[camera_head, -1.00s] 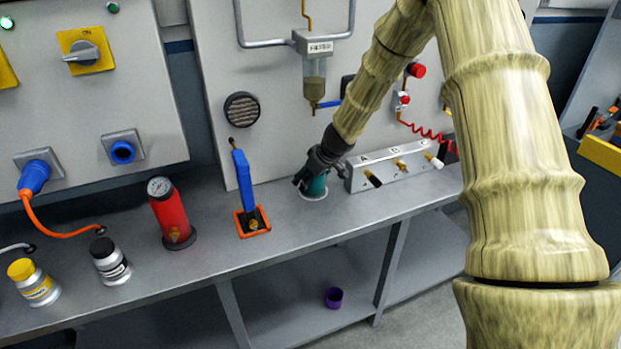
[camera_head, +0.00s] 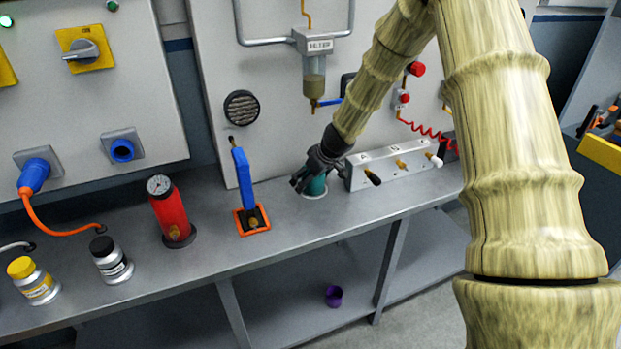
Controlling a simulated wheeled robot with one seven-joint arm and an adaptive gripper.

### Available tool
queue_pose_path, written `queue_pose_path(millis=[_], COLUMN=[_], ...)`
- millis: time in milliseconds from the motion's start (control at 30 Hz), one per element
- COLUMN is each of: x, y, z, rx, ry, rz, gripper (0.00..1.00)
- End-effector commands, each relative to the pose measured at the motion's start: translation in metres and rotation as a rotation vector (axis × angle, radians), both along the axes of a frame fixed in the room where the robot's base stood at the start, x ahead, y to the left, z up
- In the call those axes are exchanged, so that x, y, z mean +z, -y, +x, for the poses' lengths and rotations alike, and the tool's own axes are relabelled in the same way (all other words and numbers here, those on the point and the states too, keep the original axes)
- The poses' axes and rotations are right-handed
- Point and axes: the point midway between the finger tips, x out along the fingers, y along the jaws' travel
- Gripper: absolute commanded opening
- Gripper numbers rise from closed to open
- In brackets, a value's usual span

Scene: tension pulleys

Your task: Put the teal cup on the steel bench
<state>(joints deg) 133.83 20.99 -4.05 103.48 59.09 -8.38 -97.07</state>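The teal cup (camera_head: 315,186) stands upright on the steel bench (camera_head: 290,225), near the middle of its top, with a pale ring showing around its base. My gripper (camera_head: 304,184) is right at the cup, over its upper part, and hides its rim and left side. Dark fingers show at the cup's left and above it. At this size I cannot tell whether the fingers touch the cup or have opened away from it.
The valve block (camera_head: 392,165) stands just right of the cup. The blue-handled lever (camera_head: 243,180) in an orange frame, the red gauge cylinder (camera_head: 170,212) and two bottles (camera_head: 110,262) stand to the left. A purple cup (camera_head: 334,296) is on the lower shelf.

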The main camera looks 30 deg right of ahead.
Motion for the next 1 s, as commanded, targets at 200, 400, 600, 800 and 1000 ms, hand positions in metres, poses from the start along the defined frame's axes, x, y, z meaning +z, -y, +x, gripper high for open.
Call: queue_pose_path(millis=[200, 400, 600, 800, 1000], x=[0.015, 0.038, 0.062, 0.085, 0.1], y=[0.002, 0.007, 0.012, 0.016, 0.018], z=[-0.006, -0.018, -0.032, -0.044, -0.053], rx=[0.001, 0.0, 0.0, 0.0, 0.001], ry=[0.003, 0.003, 0.002, 0.002, 0.001], rz=[-0.001, -0.001, -0.001, -0.001, 0.0], gripper=[0.92, 0.92, 0.92, 0.92, 0.92])
